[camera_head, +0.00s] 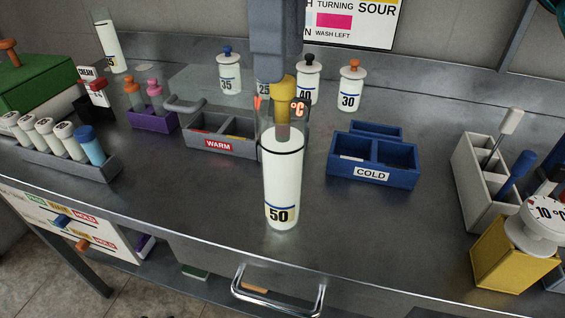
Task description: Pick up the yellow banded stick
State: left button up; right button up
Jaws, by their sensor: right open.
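A stick with a yellow knob (284,88) stands upright in a tall clear cylinder (282,180) of white liquid marked 50, at the middle front of the steel bench. Its lower part is hidden in the white liquid, and I cannot make out a band on it. My right gripper (277,70) comes straight down from the top, right over the yellow knob. It is open; its fingertips are hard to make out, and I cannot tell whether they touch the knob. My left gripper is not in view.
A grey WARM box (218,148) stands left of the cylinder and a blue COLD box (372,178) right. Knobbed jars (229,75) stand behind. A tube rack (70,168) is at left; a light holder (468,165) and yellow block (490,260) are at right.

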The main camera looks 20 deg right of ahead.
notch_tip(320, 180, down, 5)
jog(key=shift+s+d+r+b, duration=0.1)
jog(key=shift+b, duration=0.25)
grip_shut()
dwell(0.3)
